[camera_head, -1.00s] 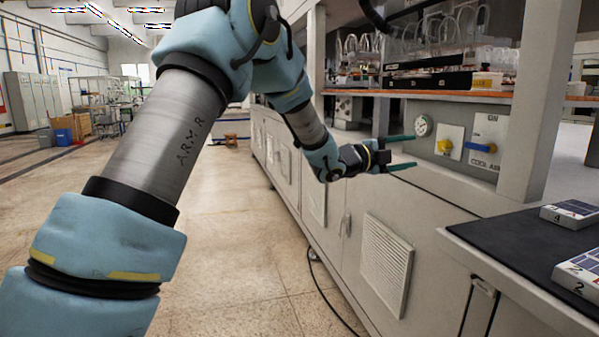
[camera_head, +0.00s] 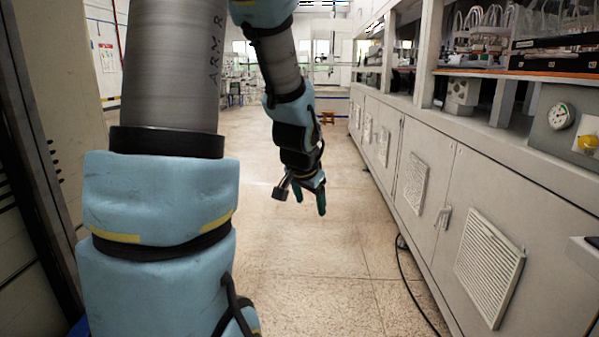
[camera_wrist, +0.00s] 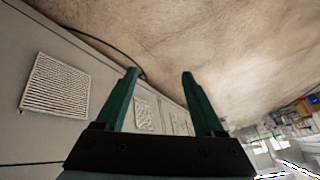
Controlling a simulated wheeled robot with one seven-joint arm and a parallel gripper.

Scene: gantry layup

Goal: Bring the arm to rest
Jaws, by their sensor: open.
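My gripper (camera_head: 306,201) hangs below my bent arm over the open floor in the head view, with its fingers pointing down. In the wrist view my gripper (camera_wrist: 159,78) shows two green fingers spread apart with nothing between them. It is open and empty, and it touches nothing that I can see.
A long grey cabinet row (camera_head: 440,170) with vent grilles runs along the right. A pressure gauge (camera_head: 561,116) and a yellow knob (camera_head: 588,143) sit on its panel. A black cable (camera_head: 412,285) lies on the floor beside it. The tiled floor (camera_head: 340,250) ahead is clear.

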